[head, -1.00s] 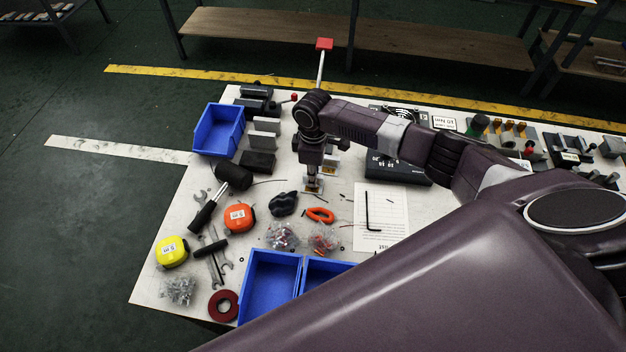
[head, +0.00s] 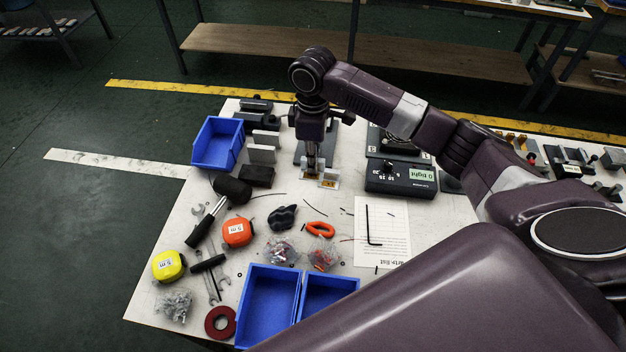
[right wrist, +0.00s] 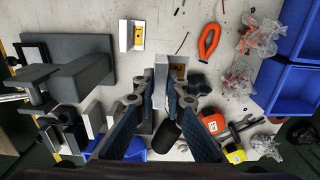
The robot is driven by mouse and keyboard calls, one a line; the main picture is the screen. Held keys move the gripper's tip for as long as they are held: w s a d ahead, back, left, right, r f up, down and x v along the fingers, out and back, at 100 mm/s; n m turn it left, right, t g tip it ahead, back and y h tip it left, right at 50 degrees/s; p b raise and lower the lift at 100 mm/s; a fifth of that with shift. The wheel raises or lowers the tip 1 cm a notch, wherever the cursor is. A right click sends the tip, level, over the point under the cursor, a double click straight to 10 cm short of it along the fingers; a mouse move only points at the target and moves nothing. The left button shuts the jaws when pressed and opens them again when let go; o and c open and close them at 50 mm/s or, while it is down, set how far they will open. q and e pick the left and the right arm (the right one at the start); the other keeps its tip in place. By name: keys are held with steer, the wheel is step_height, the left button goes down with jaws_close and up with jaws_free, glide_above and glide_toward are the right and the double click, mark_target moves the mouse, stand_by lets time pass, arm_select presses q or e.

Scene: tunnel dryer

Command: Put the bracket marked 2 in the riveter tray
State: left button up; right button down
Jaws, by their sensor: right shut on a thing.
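My right gripper (head: 312,165) is shut on a small metal bracket with a yellow label (head: 311,177) and points down. In the right wrist view the held bracket (right wrist: 178,68) is between the fingertips (right wrist: 160,92), its label partly hidden. A similar yellow-labelled bracket (head: 329,182) stands on the table just right of it; it also shows in the right wrist view (right wrist: 138,36). I cannot read the number on either label. I cannot tell which container is the riveter tray. My left gripper is not in view.
Behind the gripper stands a grey fixture (right wrist: 85,60). A blue bin (head: 218,143) is at the back left, with grey blocks (head: 262,153) beside it. More blue bins (head: 268,303) are in front. A dark display box (head: 400,178) is at right.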

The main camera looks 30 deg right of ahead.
step_height(320, 180, up, 7)
steer(key=shift+b, duration=0.35)
steer(key=shift+s+a+r, duration=0.15)
steer(key=shift+a+r, duration=0.05)
steer(key=shift+r, duration=0.15)
steer(key=s+a+r+m, duration=0.2)
steer(key=s+m, duration=0.3)
steer(key=s, duration=0.3)
steer(key=s+a+r+m, duration=0.2)
steer(key=s+a+m, duration=0.2)
steer(key=s, duration=0.3)
steer(key=shift+s+a+r+m, duration=0.25)
steer(key=shift+s+m, duration=0.15)
steer(key=shift+m, duration=0.4)
steer(key=shift+s+a+f, duration=0.1)
